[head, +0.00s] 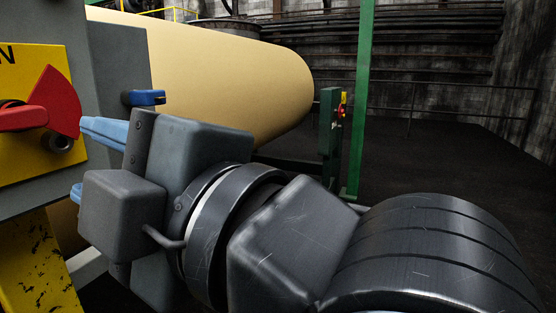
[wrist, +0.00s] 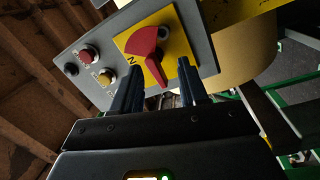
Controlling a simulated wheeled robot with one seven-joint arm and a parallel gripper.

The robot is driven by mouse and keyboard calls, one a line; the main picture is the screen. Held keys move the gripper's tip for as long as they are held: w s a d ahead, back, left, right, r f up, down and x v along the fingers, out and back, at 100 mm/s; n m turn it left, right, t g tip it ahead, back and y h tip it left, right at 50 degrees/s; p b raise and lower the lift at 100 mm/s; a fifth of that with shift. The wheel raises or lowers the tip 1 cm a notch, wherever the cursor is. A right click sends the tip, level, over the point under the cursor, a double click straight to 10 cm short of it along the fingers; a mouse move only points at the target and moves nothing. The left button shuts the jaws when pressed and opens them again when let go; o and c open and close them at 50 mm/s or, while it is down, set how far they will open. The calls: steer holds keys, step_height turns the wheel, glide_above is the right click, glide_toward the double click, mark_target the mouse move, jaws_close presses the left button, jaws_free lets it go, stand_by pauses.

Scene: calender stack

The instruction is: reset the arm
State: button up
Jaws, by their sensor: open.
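My gripper (wrist: 160,90) is open in the wrist view, its two dark blue fingers apart with nothing held between them. In the head view, my gripper (head: 92,160) shows light blue fingers at the left, close to the grey panel. A red rotary handle (head: 50,108) sits on a yellow plate (head: 22,165) at the left edge of the head view. The red handle (wrist: 150,52) also shows in the wrist view, just beyond the fingertips. I cannot tell whether the fingers touch it. My wrist and arm cover the lower middle of the head view.
The grey panel (wrist: 203,62) also carries a red button (wrist: 88,55), a yellow button (wrist: 105,76) and a dark button (wrist: 71,69). A large cream roll (head: 225,75) lies behind it. A green post (head: 360,95) and a green control box (head: 328,125) stand right. Dark floor (head: 440,160) is open beyond.

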steer(key=d+f+m+t+h, duration=0.85)
steer(key=d+f+m, duration=1)
steer(key=f, duration=0.35)
steer(key=s+d+f+m+h, duration=0.4)
steer(key=s+d+f, duration=0.1)
steer(key=s+f, duration=0.15)
steer(key=s+d+f+m+g+h, duration=0.1)
steer(key=s+d+f+m+h, duration=0.1)
steer(key=s+d, duration=0.5)
steer(key=s+d+f+m+g+h, duration=0.2)
steer(key=s+d, duration=0.2)
steer(key=s, duration=0.8)
step_height(320, 180, up, 13)
steer(key=p, duration=1.3)
